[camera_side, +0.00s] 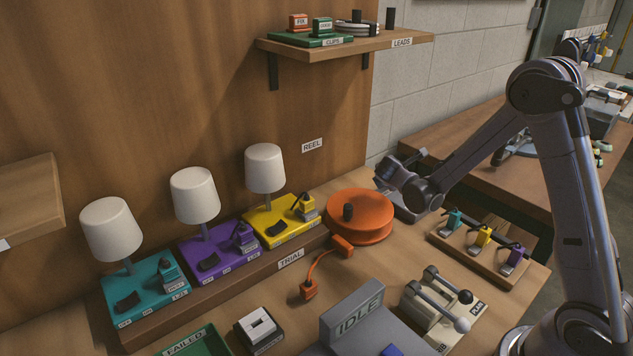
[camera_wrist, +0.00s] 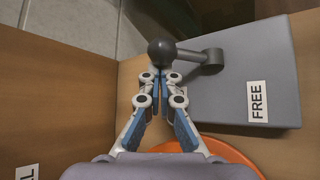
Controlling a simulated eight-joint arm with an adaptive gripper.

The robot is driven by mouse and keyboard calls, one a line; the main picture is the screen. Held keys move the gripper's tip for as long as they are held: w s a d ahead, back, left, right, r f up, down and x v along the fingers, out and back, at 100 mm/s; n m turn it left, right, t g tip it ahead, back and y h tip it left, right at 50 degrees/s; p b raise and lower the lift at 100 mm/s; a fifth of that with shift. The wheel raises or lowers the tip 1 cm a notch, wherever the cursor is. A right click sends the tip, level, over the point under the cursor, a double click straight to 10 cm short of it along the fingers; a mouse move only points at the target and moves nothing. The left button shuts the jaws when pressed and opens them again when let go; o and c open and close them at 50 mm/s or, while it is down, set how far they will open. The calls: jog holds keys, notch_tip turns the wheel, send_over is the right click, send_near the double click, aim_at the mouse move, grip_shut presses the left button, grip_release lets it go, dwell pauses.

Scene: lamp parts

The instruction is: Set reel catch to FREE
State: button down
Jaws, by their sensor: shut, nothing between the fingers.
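The reel catch is a grey box (camera_wrist: 225,95) with a lever (camera_wrist: 190,57) ending in a dark ball knob (camera_wrist: 161,52). The lever runs left from its round pivot, on the side away from the FREE label (camera_wrist: 258,101). A second label beside my fingers is mostly hidden. My gripper (camera_wrist: 160,76) is shut and empty, its fingertips right at the knob; I cannot tell whether they touch it. In the side view, my gripper (camera_side: 390,174) is above the box (camera_side: 403,212), beside the orange reel (camera_side: 360,219), and hides the lever.
The orange cable (camera_side: 322,262) runs from the reel across the table. A wooden panel rises behind, carrying the REEL label (camera_side: 312,145) and a shelf (camera_side: 345,45).

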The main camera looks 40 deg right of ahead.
jog(key=shift+s+r+t, duration=0.2)
jog(key=shift+s+t, duration=0.05)
jog(key=shift+t, duration=0.05)
jog(key=shift+s, duration=0.1)
jog(key=shift+s+r, duration=0.25)
jog(key=shift+s, duration=0.4)
jog(key=shift+s+r, duration=0.25)
jog(key=shift+s, duration=1.45)
jog(key=shift+s+f, duration=0.3)
jog(key=shift+s, duration=0.4)
jog(key=shift+s+d, duration=0.15)
jog(key=shift+s, duration=0.05)
jog(key=v, duration=1.2)
jog(key=shift+w+a, duration=0.25)
jog(key=shift+a, duration=0.05)
jog(key=shift+f+m, duration=0.1)
jog(key=shift+m, duration=0.2)
